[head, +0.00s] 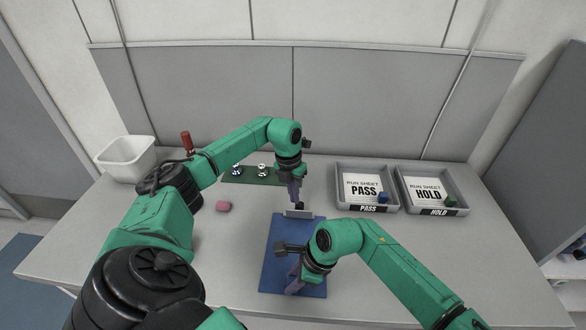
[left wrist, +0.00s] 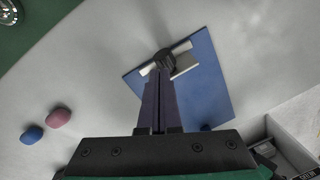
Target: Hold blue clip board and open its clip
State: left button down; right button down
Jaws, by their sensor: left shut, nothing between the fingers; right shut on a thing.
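The blue clipboard (head: 277,240) lies on the table in front of me, with its silver clip (head: 290,213) at the far edge. It also shows in the left wrist view (left wrist: 212,78), where the clip (left wrist: 186,66) is partly covered by my fingertips. My left gripper (head: 299,206) is shut and empty, pointing down at the clip; I cannot tell if it presses on it. In the left wrist view its fingertips (left wrist: 164,58) overlap the clip. My right gripper (head: 294,289) is shut on the clipboard near its near edge; its arm covers the board's right part.
A PASS tray (head: 367,209) and a HOLD tray (head: 440,212) stand at the right, each with a sheet and a small block. A pink lump (head: 223,206), a green mat (head: 239,180) and a white bin (head: 126,158) are at the left.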

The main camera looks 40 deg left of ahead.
pick_arm(q)
jog(key=shift+r, duration=0.55)
pick_arm(e)
jog(key=shift+w, duration=0.1)
pick_arm(q)
jog(key=w+a+r, duration=0.5)
jog(key=a+r, duration=0.2)
jog(key=shift+a, duration=0.2)
jog(key=shift+w, duration=0.1)
pick_arm(e)
jog(key=c, duration=0.5)
grip_release()
